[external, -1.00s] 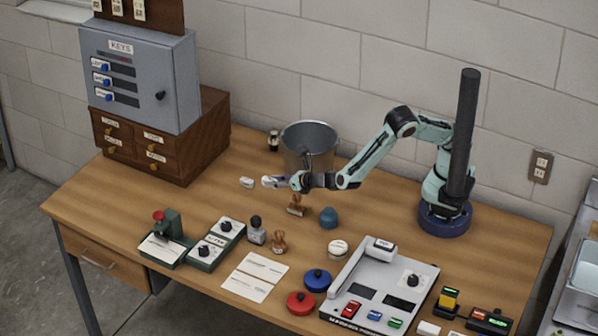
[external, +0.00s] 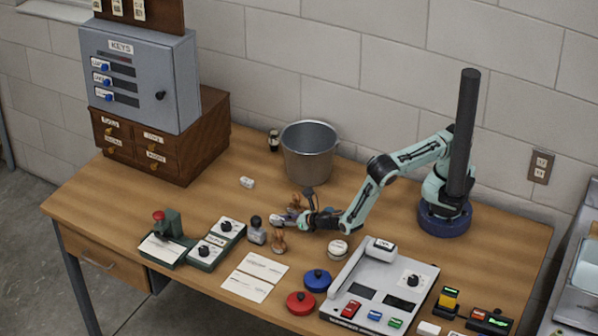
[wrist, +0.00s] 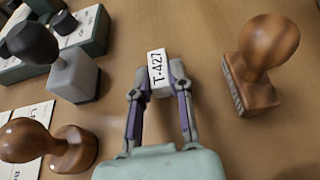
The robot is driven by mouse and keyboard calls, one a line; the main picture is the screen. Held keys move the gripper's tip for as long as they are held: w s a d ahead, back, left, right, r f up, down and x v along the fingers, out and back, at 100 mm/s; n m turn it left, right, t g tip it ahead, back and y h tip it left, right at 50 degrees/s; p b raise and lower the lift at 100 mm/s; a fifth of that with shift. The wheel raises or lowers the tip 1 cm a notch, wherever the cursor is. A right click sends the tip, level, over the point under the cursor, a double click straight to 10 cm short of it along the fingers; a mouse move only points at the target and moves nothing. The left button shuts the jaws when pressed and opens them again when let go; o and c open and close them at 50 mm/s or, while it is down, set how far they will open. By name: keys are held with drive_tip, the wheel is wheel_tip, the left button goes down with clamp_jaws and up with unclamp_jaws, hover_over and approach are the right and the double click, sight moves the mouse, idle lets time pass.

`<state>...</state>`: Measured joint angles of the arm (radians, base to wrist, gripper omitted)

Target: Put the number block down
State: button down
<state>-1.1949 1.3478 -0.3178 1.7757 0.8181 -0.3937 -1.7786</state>
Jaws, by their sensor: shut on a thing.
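My gripper (wrist: 158,92) is shut on a small white block marked T-427 (wrist: 157,66), the number block. The block sits between the fingertips with its label facing the wrist camera. In the external view my gripper (external: 287,219) is low over the middle of the table, among the stamps. I cannot tell whether the block touches the table.
A wooden stamp (wrist: 262,60) stands right of the block. A black-knobbed grey stamp (wrist: 65,65) and another wooden stamp (wrist: 55,147) stand left. Another white block (external: 247,182) lies behind. A metal bucket (external: 309,155) stands at the back; bare wood surrounds the block.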

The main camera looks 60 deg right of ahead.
drive_tip(key=shift+f, duration=0.1)
drive_tip(key=c, duration=1)
unclamp_jaws()
drive_tip(key=v, duration=0.7)
drive_tip(key=shift+s+r, duration=0.25)
drive_tip(key=shift+s, duration=0.05)
